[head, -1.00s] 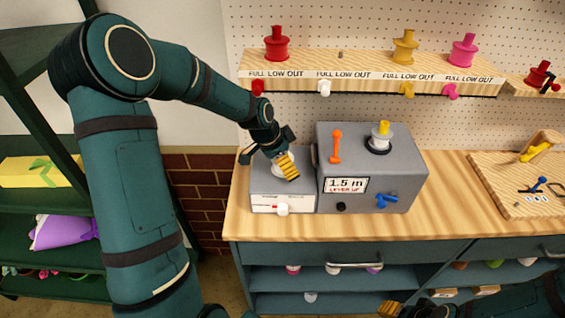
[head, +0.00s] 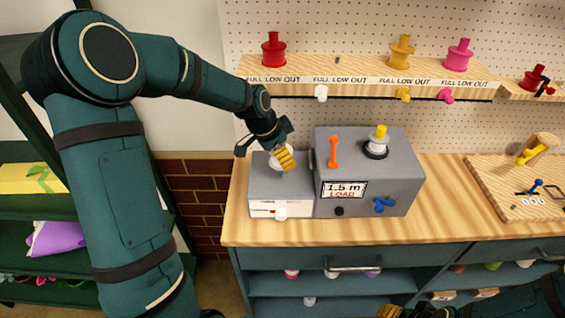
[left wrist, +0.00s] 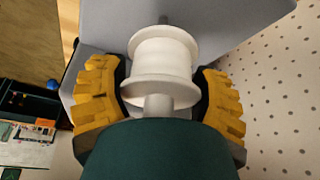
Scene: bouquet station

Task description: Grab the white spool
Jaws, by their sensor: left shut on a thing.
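The white spool (left wrist: 162,68) stands between the yellow-padded fingers of my left gripper (left wrist: 160,95) in the left wrist view. The gripper is shut on it. In the head view my left gripper (head: 284,158) is over the low grey box at the left of the bench, with a bit of the white spool (head: 276,161) showing beside the fingers. I cannot tell whether the spool touches the box. My right gripper (head: 390,311) shows only in part at the bottom edge; its opening cannot be made out.
Red, yellow and pink spools stand on the wooden shelf (head: 290,68), with one bare peg. A wooden board (head: 500,195) lies at the right.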

